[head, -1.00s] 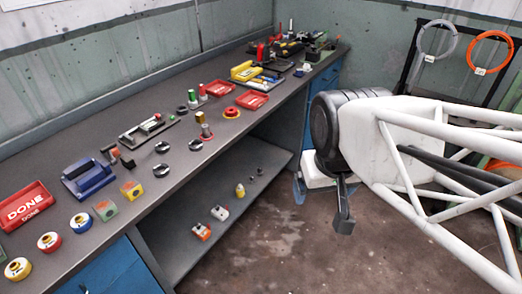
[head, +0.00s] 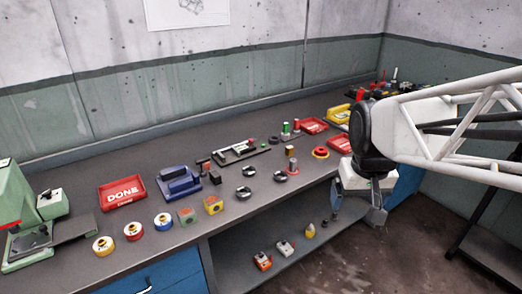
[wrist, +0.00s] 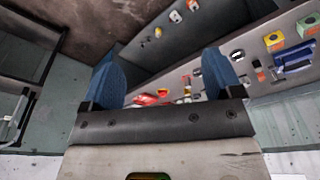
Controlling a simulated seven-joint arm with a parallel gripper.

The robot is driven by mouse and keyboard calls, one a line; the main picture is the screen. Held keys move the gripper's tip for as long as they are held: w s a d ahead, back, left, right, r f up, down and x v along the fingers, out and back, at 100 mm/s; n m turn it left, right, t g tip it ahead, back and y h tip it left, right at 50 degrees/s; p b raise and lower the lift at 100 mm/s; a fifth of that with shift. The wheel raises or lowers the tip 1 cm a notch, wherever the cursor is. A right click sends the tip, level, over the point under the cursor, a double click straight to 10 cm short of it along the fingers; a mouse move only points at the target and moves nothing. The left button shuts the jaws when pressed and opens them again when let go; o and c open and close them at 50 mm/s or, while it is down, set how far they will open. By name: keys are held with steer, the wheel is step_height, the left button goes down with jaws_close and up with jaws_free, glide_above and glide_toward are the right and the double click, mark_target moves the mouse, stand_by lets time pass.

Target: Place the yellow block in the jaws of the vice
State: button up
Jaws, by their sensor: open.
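In the head view the yellow block (head: 213,205), a small cube with a round mark, stands near the bench's front edge. A blue vice-like fixture (head: 178,184) sits behind it to the left; its jaw gap is hard to make out. My gripper (head: 357,208) hangs right of the bench, in front of its edge, far from the block. In the wrist view my gripper's blue fingers (wrist: 163,78) are wide apart with nothing between them. The yellow block also shows there (wrist: 275,40), upper right, near the blue fixture (wrist: 293,57).
A green block (head: 186,216) and several round coloured pieces stand left of the yellow block. A red DONE tray (head: 122,192) and a green machine (head: 25,215) are farther left. Dark rings (head: 246,192) lie to the right. A lower shelf (head: 285,225) holds small items.

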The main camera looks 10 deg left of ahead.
steer(key=w+a+f+n, duration=0.2)
steer(key=w+a, duration=0.6)
steer(key=a, duration=0.1)
steer(key=n+g, duration=0.2)
steer(key=n, duration=0.3)
glide_above(212, 199)
steer(key=d, duration=0.1)
step_height(212, 199, down, 15)
steer(key=shift+s+d+f, duration=0.1)
steer(key=shift+s+d, duration=0.05)
steer(key=shift+a+f, duration=0.3)
steer(key=shift+a, duration=0.1)
steer(key=shift+f, duration=1.25)
steer(key=shift+a+f, duration=0.15)
steer(key=shift+f, duration=2.45)
